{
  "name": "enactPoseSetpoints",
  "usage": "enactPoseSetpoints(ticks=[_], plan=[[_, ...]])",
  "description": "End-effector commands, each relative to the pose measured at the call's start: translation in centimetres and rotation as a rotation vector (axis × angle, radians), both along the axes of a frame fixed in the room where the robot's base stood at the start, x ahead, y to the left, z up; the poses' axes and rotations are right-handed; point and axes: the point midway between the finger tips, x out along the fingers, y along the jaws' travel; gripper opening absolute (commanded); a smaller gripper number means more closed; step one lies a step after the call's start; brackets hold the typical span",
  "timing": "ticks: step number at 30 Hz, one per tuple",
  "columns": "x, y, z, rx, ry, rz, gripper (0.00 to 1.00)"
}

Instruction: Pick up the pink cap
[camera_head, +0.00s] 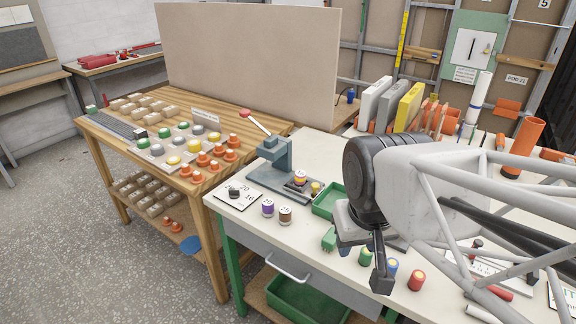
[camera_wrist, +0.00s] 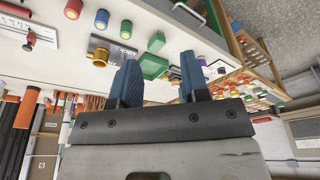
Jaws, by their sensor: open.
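I cannot pick out a clearly pink cap in either view. A small cap with orange and purple tones (camera_head: 300,176) sits at the grey lever press (camera_head: 284,160) in the head view; its exact colour is hard to tell. A purple cylinder (camera_head: 267,207) and a brown cylinder (camera_head: 285,214) stand upright on the white table in front of the press. My gripper (camera_head: 360,256) is above the table, right of these cylinders. In the wrist view its two blue-grey fingers (camera_wrist: 160,75) are spread with nothing between them. My arm hides part of the table on the right.
A green tray (camera_head: 328,203) and a green block (camera_head: 329,240) lie near my gripper. Green, blue and red cylinders (camera_head: 415,280) stand near the front edge. A wooden table (camera_head: 190,185) at left holds orange, yellow and grey pieces. Coloured panels (camera_head: 409,103) stand at the back.

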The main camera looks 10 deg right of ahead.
Motion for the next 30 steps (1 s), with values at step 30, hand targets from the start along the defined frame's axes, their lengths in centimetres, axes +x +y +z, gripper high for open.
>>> enactPoseSetpoints(ticks=[30], plan=[[3.7, -2.7, -0.3, -0.213, 0.004, 0.154, 0.55]])
